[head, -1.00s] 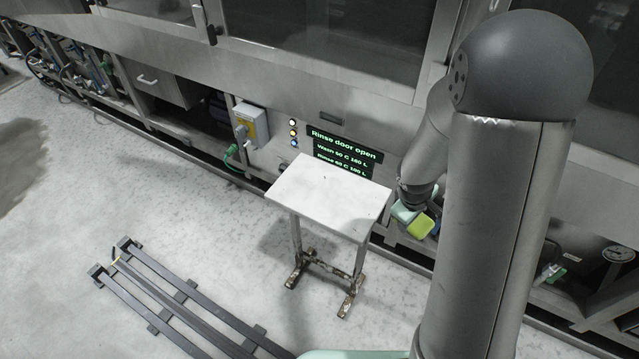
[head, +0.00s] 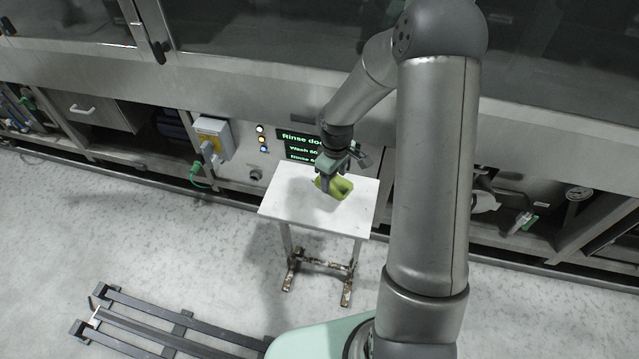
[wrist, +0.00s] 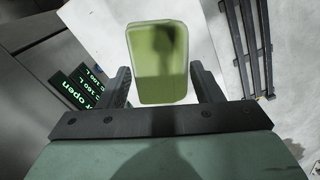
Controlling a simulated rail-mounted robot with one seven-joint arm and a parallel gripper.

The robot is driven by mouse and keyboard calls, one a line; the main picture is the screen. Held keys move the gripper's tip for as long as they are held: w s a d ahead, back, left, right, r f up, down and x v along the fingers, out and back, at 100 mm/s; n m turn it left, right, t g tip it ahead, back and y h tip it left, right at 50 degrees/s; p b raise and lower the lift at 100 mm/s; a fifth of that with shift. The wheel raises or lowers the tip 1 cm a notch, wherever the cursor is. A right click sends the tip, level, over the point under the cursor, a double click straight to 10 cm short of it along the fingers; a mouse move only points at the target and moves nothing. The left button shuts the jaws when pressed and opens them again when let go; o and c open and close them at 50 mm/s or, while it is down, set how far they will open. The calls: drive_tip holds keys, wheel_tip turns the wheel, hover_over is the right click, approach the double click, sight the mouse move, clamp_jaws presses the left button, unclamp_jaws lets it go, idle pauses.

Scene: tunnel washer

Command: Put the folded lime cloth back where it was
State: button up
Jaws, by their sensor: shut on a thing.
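The folded lime cloth (head: 343,187) is in my gripper (head: 333,178), over the right part of a small white-topped table (head: 285,198). In the wrist view the cloth (wrist: 160,50) is a rounded lime block, partly in shadow, between the two dark fingers of my gripper (wrist: 162,85). The white tabletop (wrist: 98,25) is beneath it. My gripper is shut on the cloth and points down. I cannot tell whether the cloth's underside touches the tabletop.
The washer's panel (head: 240,150) stands behind the table, with a lit green display (head: 300,145) and a grey box (head: 212,137). A dark slatted rack (head: 150,320) lies on the floor at front left. The tabletop's left part is clear.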

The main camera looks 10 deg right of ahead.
drive_tip(key=w+a+f, duration=0.1)
drive_tip(key=f, duration=0.1)
drive_tip(key=w+f, duration=0.2)
drive_tip(key=w+a+f+p, duration=0.1)
drive_tip(key=f, duration=0.1)
drive_tip(key=shift+w+a, duration=0.15)
drive_tip(key=shift+a, duration=0.15)
drive_tip(key=shift+f, duration=1.5)
drive_tip(key=o, duration=0.9)
drive_tip(key=shift+r, duration=0.1)
wheel_tip(320, 180, up, 12)
drive_tip(key=shift+f+b, duration=0.1)
drive_tip(key=shift+b, duration=0.5)
drive_tip(key=s+r+m, duration=0.2)
drive_tip(key=s+r, duration=0.3)
drive_tip(key=s, duration=0.4)
drive_tip(key=s+r+m, duration=0.3)
drive_tip(key=s+r, duration=0.3)
drive_tip(key=s, duration=0.4)
drive_tip(key=s+r+m, duration=0.3)
drive_tip(key=s+r, duration=0.3)
drive_tip(key=s, duration=0.3)
drive_tip(key=shift+s+a+r+t, duration=0.1)
drive_tip(key=shift+s+r+t, duration=0.1)
drive_tip(key=shift+s+t, duration=0.15)
